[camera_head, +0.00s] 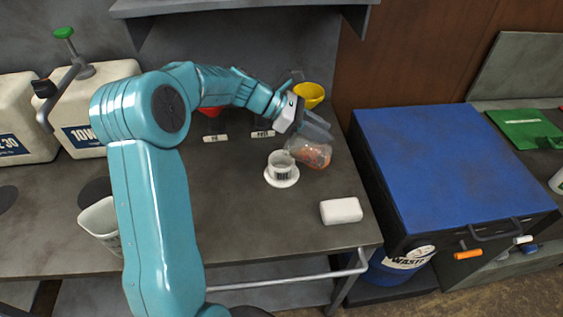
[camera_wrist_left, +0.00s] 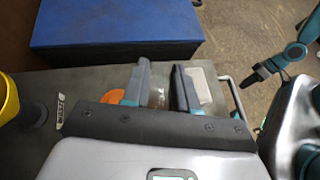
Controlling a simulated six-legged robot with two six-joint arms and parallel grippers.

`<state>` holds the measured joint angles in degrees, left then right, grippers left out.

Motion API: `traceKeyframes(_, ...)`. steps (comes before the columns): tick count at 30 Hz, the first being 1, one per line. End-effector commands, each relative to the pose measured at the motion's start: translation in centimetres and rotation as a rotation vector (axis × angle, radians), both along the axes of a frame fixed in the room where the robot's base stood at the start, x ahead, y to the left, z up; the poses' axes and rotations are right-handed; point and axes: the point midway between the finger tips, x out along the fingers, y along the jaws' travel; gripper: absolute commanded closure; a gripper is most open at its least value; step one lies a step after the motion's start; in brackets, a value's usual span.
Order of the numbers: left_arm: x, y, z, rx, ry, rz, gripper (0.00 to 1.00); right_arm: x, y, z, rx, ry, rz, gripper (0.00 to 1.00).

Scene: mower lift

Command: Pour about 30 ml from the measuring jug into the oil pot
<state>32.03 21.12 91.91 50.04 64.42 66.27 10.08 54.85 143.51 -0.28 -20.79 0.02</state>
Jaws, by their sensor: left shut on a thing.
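My left gripper (camera_head: 308,124) is shut on a clear vessel with orange-red liquid, which I take to be the measuring jug (camera_head: 311,153). It seems tilted, but its lip is hard to make out. The jug is just right of a small white cup with dark marks, likely the oil pot (camera_head: 282,164), which stands upright on a white saucer (camera_head: 283,182). No stream shows between them. In the left wrist view, the orange liquid (camera_wrist_left: 112,97) shows beside my left gripper's fingers (camera_wrist_left: 160,90). My right gripper (camera_wrist_left: 256,74) is at the upper right there, its jaws unclear.
A yellow funnel (camera_head: 310,93) stands behind the gripper. A white block (camera_head: 341,210) lies near the bench's front right. A pale jug (camera_head: 99,221) and white canisters (camera_head: 108,72) stand left. A blue-lidded bin (camera_head: 450,165) is right of the bench.

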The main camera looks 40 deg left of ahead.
Motion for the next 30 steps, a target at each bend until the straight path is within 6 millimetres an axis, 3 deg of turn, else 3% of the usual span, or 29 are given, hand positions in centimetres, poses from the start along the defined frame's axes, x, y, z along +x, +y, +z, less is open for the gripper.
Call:
traceKeyframes(19, -0.8, 1.1, 0.5, -0.109, -0.084, 0.001, 1.0, 0.0, 0.0, -3.6, 0.0, 0.0, 0.0, 0.57)
traceKeyframes(30, -0.9, 1.1, 0.8, -0.122, -0.09, 0.001, 1.0, 0.0, 0.0, -3.6, 0.0, 0.0, 0.0, 0.57)
